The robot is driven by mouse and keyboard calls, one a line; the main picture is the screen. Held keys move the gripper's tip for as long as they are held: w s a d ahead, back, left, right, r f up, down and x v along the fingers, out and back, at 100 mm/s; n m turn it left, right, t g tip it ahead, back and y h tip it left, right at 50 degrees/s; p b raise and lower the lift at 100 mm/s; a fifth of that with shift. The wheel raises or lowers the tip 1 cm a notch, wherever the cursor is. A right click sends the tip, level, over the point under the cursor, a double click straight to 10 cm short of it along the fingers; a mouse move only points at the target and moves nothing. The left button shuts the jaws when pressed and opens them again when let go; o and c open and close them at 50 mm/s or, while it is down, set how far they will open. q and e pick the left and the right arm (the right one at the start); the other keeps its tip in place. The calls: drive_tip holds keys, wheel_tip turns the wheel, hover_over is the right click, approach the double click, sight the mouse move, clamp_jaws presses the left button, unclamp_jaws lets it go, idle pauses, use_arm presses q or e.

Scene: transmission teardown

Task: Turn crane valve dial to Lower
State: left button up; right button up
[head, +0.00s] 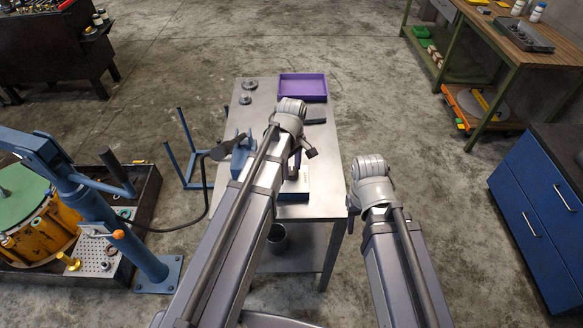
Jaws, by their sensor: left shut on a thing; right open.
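The blue crane (88,205) stands at the left, with its base plate on the floor. A small orange knob (118,235) shows beside its post; I cannot tell whether it is the valve dial, and no Lower marking is readable. My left gripper (297,160) is over the metal table, away from the crane, largely hidden under its wrist. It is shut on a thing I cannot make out. My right gripper (353,207) is mostly hidden under its wrist at the table's right edge. It is open, and apart from the crane.
The metal table (257,110) holds a purple tray (302,87) and a blue block (241,160). A dark hose (202,205) runs from the table toward the crane. A yellow housing (38,232) sits in a dark bin. A blue cabinet (540,215) stands right.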

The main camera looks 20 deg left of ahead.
use_arm(q)
clamp_jaws()
